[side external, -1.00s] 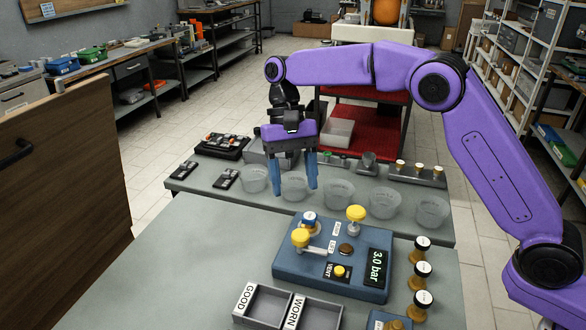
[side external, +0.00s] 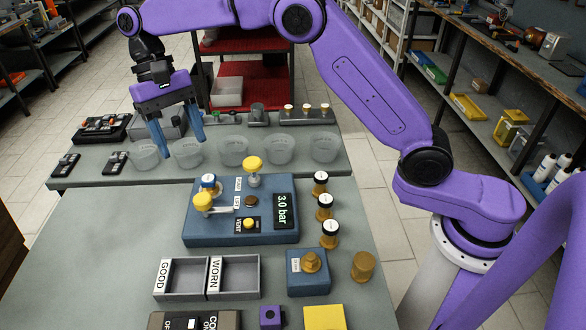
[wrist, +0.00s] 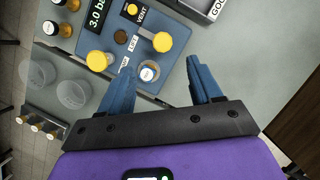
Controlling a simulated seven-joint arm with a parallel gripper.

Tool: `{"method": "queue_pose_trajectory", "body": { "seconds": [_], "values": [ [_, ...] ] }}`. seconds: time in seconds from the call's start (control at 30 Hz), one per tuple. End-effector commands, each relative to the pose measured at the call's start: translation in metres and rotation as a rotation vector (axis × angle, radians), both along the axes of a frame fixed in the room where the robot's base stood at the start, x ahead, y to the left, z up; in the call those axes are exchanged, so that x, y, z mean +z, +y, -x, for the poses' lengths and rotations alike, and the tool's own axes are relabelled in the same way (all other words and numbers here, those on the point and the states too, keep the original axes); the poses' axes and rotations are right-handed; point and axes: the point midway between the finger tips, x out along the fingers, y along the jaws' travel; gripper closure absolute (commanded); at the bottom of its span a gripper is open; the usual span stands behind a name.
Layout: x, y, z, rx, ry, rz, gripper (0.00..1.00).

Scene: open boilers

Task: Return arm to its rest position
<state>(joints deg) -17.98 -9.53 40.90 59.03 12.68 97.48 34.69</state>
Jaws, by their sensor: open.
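My purple arm reaches in from the right in the side view. My gripper (side external: 180,147) points down, its two blue fingers spread apart with nothing between them. It hangs above the back bench, near the two leftmost clear cups, and appears clear of them. In the wrist view my gripper (wrist: 160,64) is also open and empty. Beyond its fingers lies the blue boiler panel (wrist: 182,80) with yellow knobs; this panel also shows in the side view (side external: 270,229), with a display reading 3.0 bar. No rest position is marked in view.
Clear cups (side external: 234,151) stand in a row on the back bench. On the front bench are the GOOD and WORN tray (side external: 207,296), several white-topped brass parts (side external: 325,206) and a small blue block (side external: 306,281). A red cart (side external: 250,85) stands behind. The front bench's left side is bare.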

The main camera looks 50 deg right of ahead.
Motion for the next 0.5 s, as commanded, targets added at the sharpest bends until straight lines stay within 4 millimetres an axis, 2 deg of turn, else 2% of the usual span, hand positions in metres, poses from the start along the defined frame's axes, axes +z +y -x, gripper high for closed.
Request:
{"method": "queue_pose_trajectory", "body": {
  "seconds": [0.27,0.5],
  "values": [
    [0.01,-0.017,0.048,0.202,-0.08,-0.029,0.36],
    [0.011,-0.045,0.1,0.398,-0.15,-0.056,0.36]
  ]
}}
